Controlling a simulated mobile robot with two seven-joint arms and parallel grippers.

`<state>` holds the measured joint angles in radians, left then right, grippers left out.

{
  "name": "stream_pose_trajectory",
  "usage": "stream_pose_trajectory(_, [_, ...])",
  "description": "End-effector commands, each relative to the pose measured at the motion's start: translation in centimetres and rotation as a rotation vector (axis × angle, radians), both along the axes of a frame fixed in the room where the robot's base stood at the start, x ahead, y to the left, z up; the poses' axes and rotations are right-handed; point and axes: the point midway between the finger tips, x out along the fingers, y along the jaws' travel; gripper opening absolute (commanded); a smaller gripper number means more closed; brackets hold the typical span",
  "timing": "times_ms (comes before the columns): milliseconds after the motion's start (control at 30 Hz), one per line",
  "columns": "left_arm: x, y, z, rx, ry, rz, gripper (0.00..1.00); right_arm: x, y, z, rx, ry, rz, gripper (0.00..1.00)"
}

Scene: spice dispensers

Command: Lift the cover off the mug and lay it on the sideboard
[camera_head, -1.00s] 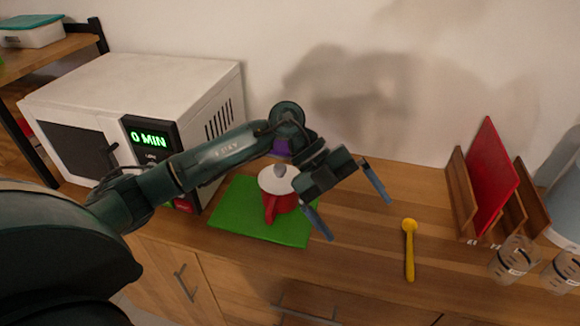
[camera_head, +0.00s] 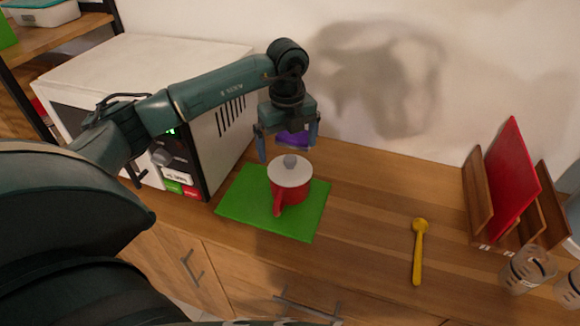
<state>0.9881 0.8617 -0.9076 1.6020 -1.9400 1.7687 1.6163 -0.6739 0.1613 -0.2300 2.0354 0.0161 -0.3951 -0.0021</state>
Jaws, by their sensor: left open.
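The red mug (camera_head: 293,195) stands upright on a green mat on the wooden sideboard (camera_head: 365,215), its handle toward me. The white cover (camera_head: 289,175) with a grey knob (camera_head: 290,161) sits on top of the mug. My left gripper (camera_head: 288,152) is open, fingers pointing down, just above and behind the cover in the picture. The knob appears between and a little below the fingertips; I see no contact. My right gripper is not in view.
The green mat (camera_head: 240,204) lies under the mug. A microwave (camera_head: 215,150) stands left. A yellow spoon (camera_head: 417,255) lies right, before a wooden rack (camera_head: 478,200) with a red board (camera_head: 510,180). Sideboard between mat and spoon is clear.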

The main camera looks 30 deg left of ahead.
Motion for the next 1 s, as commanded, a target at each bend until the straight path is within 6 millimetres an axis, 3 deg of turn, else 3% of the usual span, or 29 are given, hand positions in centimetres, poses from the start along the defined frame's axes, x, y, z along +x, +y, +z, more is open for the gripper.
stream_pose_trajectory(200, [0.3, -0.3, -2.7, -0.001, 0.005, -0.002, 1.0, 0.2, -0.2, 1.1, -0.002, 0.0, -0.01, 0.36])
stream_pose_trajectory(367, [0.4, -0.3, -4.7, -0.001, 0.003, -0.001, 1.0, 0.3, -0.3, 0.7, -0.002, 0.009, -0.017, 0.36])
stream_pose_trajectory(667, [0.4, -0.3, -5.2, -0.001, 0.0, -0.002, 0.99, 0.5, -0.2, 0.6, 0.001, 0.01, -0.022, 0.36])
stream_pose_trajectory(1000, [0.4, -0.3, -5.2, -0.002, 0.001, -0.002, 0.71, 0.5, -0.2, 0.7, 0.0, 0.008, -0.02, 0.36])
